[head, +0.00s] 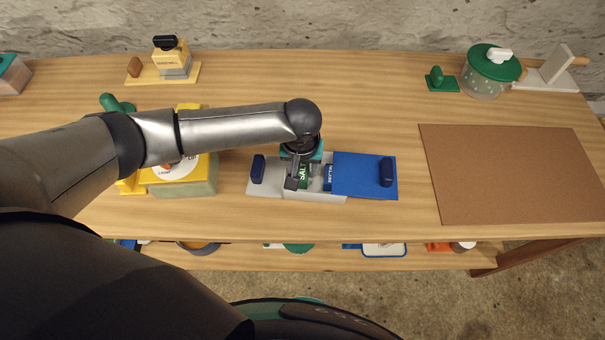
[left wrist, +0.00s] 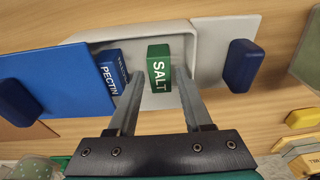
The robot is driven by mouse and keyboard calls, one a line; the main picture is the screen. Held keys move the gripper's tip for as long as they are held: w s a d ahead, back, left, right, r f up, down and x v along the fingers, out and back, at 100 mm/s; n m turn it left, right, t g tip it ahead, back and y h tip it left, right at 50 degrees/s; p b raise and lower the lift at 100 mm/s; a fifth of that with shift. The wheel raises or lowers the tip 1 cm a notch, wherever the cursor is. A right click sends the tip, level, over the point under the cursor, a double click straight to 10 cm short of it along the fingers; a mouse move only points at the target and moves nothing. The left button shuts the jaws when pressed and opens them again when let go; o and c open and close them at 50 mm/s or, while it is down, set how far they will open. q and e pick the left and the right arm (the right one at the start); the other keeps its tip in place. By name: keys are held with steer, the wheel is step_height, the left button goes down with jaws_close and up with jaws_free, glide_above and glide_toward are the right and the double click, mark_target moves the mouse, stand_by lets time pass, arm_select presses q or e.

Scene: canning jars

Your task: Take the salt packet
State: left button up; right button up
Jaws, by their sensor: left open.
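The salt packet (head: 303,173) is a small green box with white lettering, standing in a light grey tray (head: 322,198) on the table. In the left wrist view the salt packet (left wrist: 159,68) shows between the two fingers. My left gripper (head: 297,183) is open, pointing down over the tray, with its fingers on either side of the packet's near end. I cannot tell whether they touch it. A blue pectin box (head: 328,177) stands beside the salt packet; in the left wrist view the pectin box (left wrist: 113,75) is just left of the left finger. My right gripper is not in view.
A blue panel with a dark handle (head: 360,174) covers the tray's right side; a grey panel with a dark blue handle (head: 258,169) lies at its left. A yellow-topped box (head: 185,187) stands left. A brown mat (head: 515,175) and green-lidded pot (head: 490,72) are at right.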

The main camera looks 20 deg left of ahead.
arm_select(q)
steer(key=shift+w+f, duration=0.15)
steer(key=shift+f, duration=0.55)
steer(key=shift+w+f, duration=0.1)
steer(key=shift+f, duration=0.55)
jaws_close()
